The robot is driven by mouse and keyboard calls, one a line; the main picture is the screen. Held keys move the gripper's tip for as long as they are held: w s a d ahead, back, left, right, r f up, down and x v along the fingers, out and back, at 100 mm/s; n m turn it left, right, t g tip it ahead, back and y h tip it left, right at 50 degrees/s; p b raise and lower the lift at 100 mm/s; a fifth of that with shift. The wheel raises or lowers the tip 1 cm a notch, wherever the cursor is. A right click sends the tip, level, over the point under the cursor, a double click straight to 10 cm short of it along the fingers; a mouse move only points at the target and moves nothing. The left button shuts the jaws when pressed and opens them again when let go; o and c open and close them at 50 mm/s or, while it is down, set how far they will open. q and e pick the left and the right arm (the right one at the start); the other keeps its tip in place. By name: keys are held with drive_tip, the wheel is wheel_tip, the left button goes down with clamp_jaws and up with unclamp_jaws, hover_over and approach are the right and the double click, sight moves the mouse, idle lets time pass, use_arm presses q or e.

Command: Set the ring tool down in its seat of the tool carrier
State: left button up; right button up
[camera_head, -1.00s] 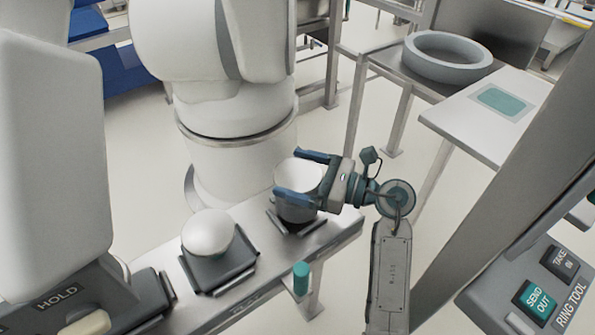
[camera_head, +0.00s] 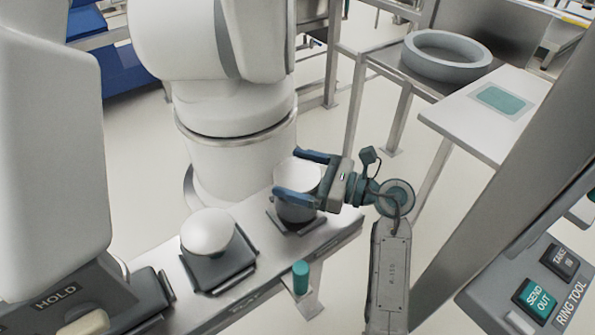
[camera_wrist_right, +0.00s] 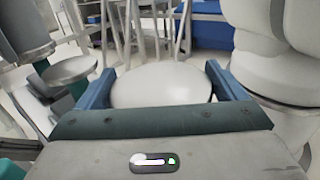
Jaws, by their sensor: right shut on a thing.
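My right gripper (camera_head: 295,173) reaches in from the right and is shut around a round tool (camera_head: 296,207) with a white top and dark grey side. I take this for the ring tool. Its white top (camera_wrist_right: 160,86) fills the space between the blue fingers in the right wrist view. The tool is upright over a dark square seat (camera_head: 275,222) at the right end of the grey carrier (camera_head: 240,290). The gripper and tool hide much of that seat. I cannot tell whether the tool touches it. My left gripper is not in view.
Another white-topped tool (camera_head: 208,232) sits in the neighbouring seat. A large white machine (camera_head: 235,130) rises close behind. A grey ring (camera_head: 447,57) lies on a back table. A button panel (camera_head: 545,290) is at lower right.

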drive_tip(key=shift+f+b, duration=0.65)
drive_tip(key=shift+f, duration=0.2)
idle(0.7)
idle(0.4)
drive_tip(key=o, duration=1.3)
drive_tip(key=shift+f, duration=0.1)
